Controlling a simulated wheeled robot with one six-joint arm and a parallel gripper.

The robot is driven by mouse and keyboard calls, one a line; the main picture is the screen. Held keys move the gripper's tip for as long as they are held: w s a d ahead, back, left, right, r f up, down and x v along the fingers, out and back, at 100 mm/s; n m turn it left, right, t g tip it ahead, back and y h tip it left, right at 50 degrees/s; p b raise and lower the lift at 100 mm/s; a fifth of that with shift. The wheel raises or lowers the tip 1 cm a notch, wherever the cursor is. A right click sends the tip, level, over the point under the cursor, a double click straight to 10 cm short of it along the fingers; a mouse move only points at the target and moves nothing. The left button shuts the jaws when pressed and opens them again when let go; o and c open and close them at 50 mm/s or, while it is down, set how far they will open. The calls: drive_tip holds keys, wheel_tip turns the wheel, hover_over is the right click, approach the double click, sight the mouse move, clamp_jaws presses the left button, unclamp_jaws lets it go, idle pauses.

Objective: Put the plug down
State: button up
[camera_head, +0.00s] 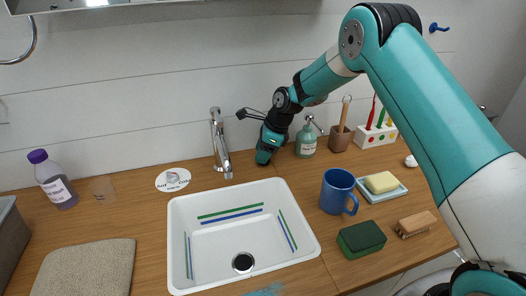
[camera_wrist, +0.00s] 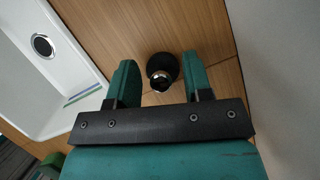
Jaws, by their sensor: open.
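The plug (camera_wrist: 162,68), dark and round with a shiny metal knob, rests on the wooden counter in the wrist view. It lies between and a little beyond the two green fingers of my gripper (camera_wrist: 160,80), which are apart with visible gaps on both sides. In the head view my gripper (camera_head: 264,158) points down at the counter behind the sink's back right corner. The plug is hidden there or too small to make out. The white sink (camera_head: 185,208) has a dark drain hole (camera_head: 242,262), which also shows in the wrist view (camera_wrist: 41,45).
A tap (camera_head: 219,145) and a white round disc (camera_head: 172,180) are left of my gripper. A green soap bottle (camera_head: 307,140) stands close on its right. A blue mug (camera_head: 337,190), soap dish (camera_head: 382,186) and sponge (camera_head: 361,239) are farther right. The wall is close behind.

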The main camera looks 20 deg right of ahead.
drive_tip(key=v, duration=1.1)
drive_tip(key=s+a+r+n, duration=0.4)
drive_tip(key=s+r+n, duration=0.2)
drive_tip(key=s+r, duration=0.1)
drive_tip(key=s+a+r+n, duration=0.1)
drive_tip(key=s+a+n, duration=0.1)
drive_tip(key=s+n, duration=0.9)
drive_tip(key=s+a+r+n+g, duration=0.1)
drive_tip(key=s+a+r+n, duration=0.1)
drive_tip(key=s+n, duration=0.9)
drive_tip(key=s, duration=0.8)
drive_tip(key=shift+s+n, duration=0.4)
